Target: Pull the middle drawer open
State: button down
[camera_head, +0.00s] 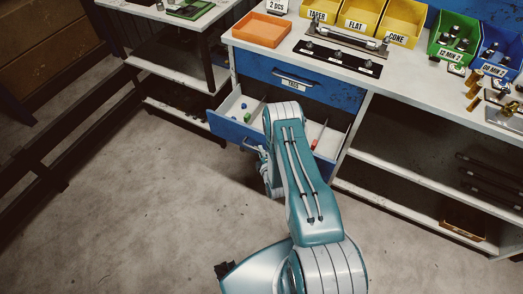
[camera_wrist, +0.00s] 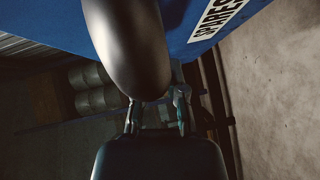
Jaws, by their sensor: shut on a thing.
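The middle drawer (camera_head: 228,127) stands pulled out from the blue cabinet, and its pale inside with a few small coloured parts shows in the head view. My arm covers the middle of its front. In the wrist view its blue front (camera_wrist: 182,40) carries a label reading SPARES (camera_wrist: 216,16). A dark rounded handle (camera_wrist: 128,50) fills the top of that view. My gripper (camera_wrist: 158,112) is shut on this handle, with a finger at either side of its lower end. The fingertips' exact contact is hard to see. In the head view my arm mostly hides the gripper.
A closed upper drawer (camera_head: 300,82) sits above the open one. The bench top holds an orange tray (camera_head: 261,29), yellow bins (camera_head: 360,16), green and blue bins and loose fittings. Open shelves (camera_head: 410,150) lie to the right. The concrete floor (camera_head: 130,210) in front is clear.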

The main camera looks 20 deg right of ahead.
jog(key=shift+s+f, duration=0.2)
jog(key=shift+f, duration=0.05)
jog(key=c, duration=0.7)
grip_release()
jog(key=shift+w, duration=0.1)
jog(key=shift+r, duration=0.1)
jog(key=s, duration=0.4)
jog(key=s+a+r, duration=0.1)
jog(key=s, duration=0.6)
jog(key=shift+s+a+r, duration=0.2)
jog(key=shift+s+r, duration=0.1)
jog(key=shift+s, duration=0.05)
